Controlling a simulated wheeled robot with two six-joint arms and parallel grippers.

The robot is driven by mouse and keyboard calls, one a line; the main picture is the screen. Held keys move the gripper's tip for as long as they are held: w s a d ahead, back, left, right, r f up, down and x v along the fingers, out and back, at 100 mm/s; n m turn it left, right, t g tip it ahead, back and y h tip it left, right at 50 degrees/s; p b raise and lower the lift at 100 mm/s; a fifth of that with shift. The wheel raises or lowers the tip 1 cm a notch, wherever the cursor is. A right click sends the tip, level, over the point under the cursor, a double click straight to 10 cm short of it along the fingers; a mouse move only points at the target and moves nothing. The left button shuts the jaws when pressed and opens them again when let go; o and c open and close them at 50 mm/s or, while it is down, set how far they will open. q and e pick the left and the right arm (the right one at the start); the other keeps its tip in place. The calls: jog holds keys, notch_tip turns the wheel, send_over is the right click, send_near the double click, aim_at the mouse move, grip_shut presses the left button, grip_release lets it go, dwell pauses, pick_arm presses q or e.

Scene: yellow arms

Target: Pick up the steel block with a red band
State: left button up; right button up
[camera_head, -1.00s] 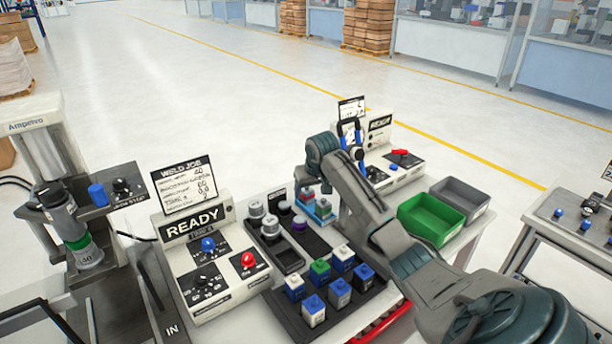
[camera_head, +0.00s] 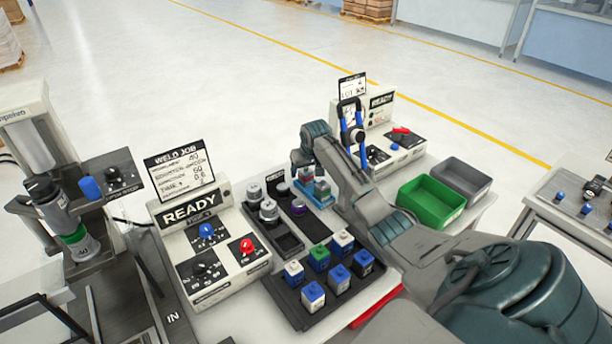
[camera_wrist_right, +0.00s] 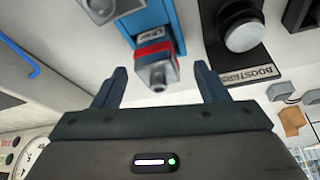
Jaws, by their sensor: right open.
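The steel block with a red band (camera_wrist_right: 156,70) sits on a blue stand (camera_wrist_right: 150,18) in the right wrist view. It also shows small in the head view (camera_head: 322,184), at the back of the table beside my right arm. My right gripper (camera_wrist_right: 161,82) is open; the block appears between its two fingers, with clear space on both sides and no visible contact. In the head view the right gripper (camera_head: 298,164) is small and partly hidden by its own wrist. A second block (camera_head: 306,175) stands on a blue stand next to it. My left gripper is not in view.
A dark tray of several coloured-top blocks (camera_head: 294,297) lies in front. A dark rack (camera_head: 289,243) with round steel pieces is left of the stands. Green (camera_head: 431,204) and grey (camera_head: 461,179) bins stand right. A READY console (camera_head: 207,285) is at left.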

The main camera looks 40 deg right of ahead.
jog(key=shift+x, duration=1.4)
jog(key=shift+r, duration=0.1)
grip_shut()
